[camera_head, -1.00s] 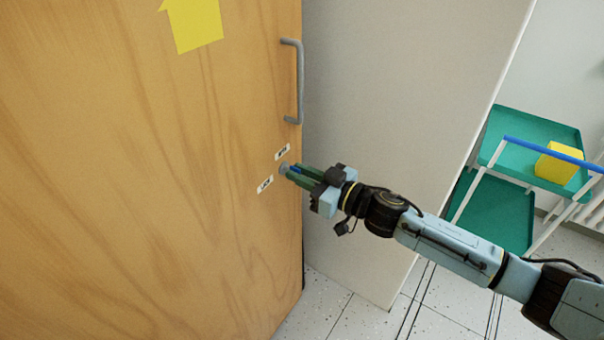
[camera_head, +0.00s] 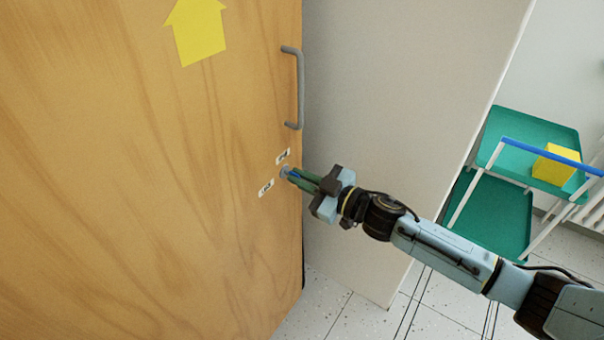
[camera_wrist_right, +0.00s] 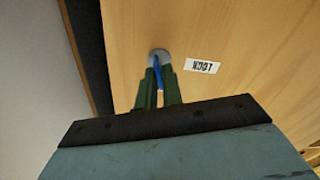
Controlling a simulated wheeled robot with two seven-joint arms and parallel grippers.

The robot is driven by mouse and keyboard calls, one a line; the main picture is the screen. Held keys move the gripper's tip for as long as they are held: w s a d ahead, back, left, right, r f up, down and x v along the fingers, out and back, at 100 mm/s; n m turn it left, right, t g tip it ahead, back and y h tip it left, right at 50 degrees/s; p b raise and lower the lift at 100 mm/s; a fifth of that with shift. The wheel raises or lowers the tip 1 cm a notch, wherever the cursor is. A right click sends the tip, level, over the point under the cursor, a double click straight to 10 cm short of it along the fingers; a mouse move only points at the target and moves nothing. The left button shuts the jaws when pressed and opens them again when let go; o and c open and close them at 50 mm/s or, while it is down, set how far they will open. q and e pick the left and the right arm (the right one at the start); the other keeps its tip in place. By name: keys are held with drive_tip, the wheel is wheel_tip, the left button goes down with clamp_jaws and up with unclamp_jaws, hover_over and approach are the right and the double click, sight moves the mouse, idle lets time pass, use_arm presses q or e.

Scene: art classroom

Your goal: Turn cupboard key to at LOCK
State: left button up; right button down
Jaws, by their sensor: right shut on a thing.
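The wooden cupboard door (camera_head: 150,180) fills the left of the head view. Its lock (camera_head: 284,171) is a round grey disc near the right edge, with one small label (camera_head: 283,156) above it and another, the LOCK label (camera_head: 266,188), to its lower left. My right gripper (camera_head: 294,176) is shut on the blue key (camera_head: 292,174) at the lock. In the right wrist view the green fingers (camera_wrist_right: 159,92) hold the blue key (camera_wrist_right: 159,72) against the grey disc (camera_wrist_right: 159,56); the LOCK label (camera_wrist_right: 202,67) appears upside down beside it. My left gripper is not in view.
A grey bar handle (camera_head: 299,90) sits above the lock. A yellow arrow (camera_head: 197,32) is on the door. A pale cupboard side (camera_head: 400,120) stands to the right. A green trolley (camera_head: 500,210) with a yellow block (camera_head: 556,165) is further right.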

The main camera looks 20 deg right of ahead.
drive_tip(key=n, duration=0.5)
drive_tip(key=n+p, duration=0.1)
drive_tip(key=n, duration=0.4)
drive_tip(key=shift+s+a+f, duration=0.1)
drive_tip(key=shift+a, duration=0.05)
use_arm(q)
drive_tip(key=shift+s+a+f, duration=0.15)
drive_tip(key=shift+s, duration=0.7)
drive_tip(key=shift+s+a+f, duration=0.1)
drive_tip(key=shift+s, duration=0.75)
use_arm(e)
drive_tip(key=shift+f+n, duration=0.1)
drive_tip(key=shift+n, duration=1.7)
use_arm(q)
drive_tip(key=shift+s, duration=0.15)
use_arm(e)
drive_tip(key=c, duration=1.6)
unclamp_jaws()
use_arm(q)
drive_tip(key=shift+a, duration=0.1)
